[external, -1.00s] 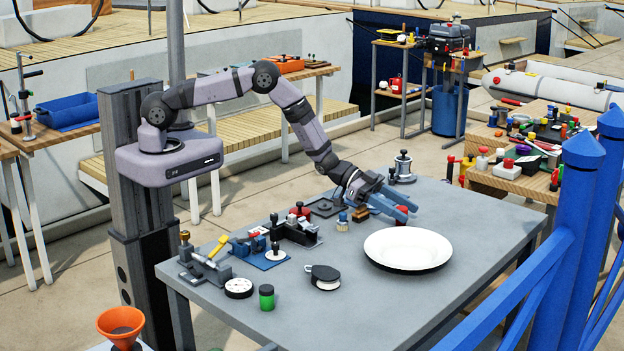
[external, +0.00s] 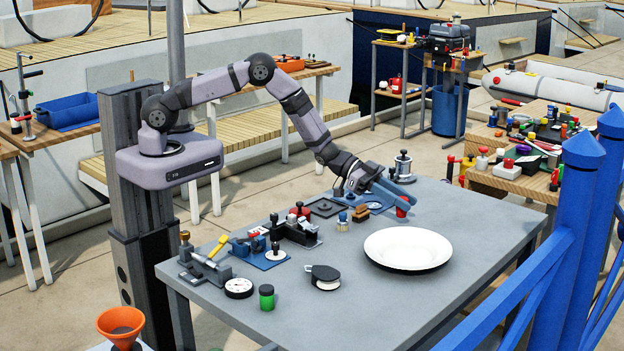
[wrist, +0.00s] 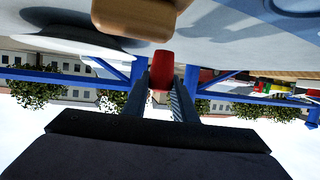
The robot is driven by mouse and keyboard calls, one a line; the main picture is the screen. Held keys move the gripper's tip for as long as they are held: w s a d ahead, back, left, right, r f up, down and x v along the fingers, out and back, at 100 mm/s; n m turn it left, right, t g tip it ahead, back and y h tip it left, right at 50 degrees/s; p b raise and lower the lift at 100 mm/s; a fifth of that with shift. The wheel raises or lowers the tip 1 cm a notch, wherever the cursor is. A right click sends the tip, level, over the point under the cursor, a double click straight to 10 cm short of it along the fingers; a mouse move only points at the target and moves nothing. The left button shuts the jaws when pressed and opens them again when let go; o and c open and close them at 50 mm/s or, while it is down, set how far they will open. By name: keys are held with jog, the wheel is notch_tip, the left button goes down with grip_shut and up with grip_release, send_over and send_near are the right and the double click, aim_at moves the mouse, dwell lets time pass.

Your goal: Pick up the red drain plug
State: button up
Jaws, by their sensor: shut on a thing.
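The red drain plug (external: 403,205) is held at the tips of my gripper (external: 400,197), on the far side of the grey table near the white plate. In the wrist view the plug (wrist: 162,70) sits between the two fingers (wrist: 162,90), which are closed on its sides. The gripper appears tilted, with its blue fingers pointing right and down. From the external view I cannot tell for sure whether the plug is clear of the tabletop.
A white plate (external: 408,246) lies in front of the gripper. A wooden block (external: 360,213) and a blue-topped jar (external: 343,222) stand to its left, and a metal winch (external: 403,167) behind it. The table's right side is clear.

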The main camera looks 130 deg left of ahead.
aim_at(403, 197)
notch_tip(403, 197, up, 7)
jog(key=shift+r+b, duration=0.15)
jog(key=shift+b, duration=0.55)
jog(key=shift+d, duration=0.1)
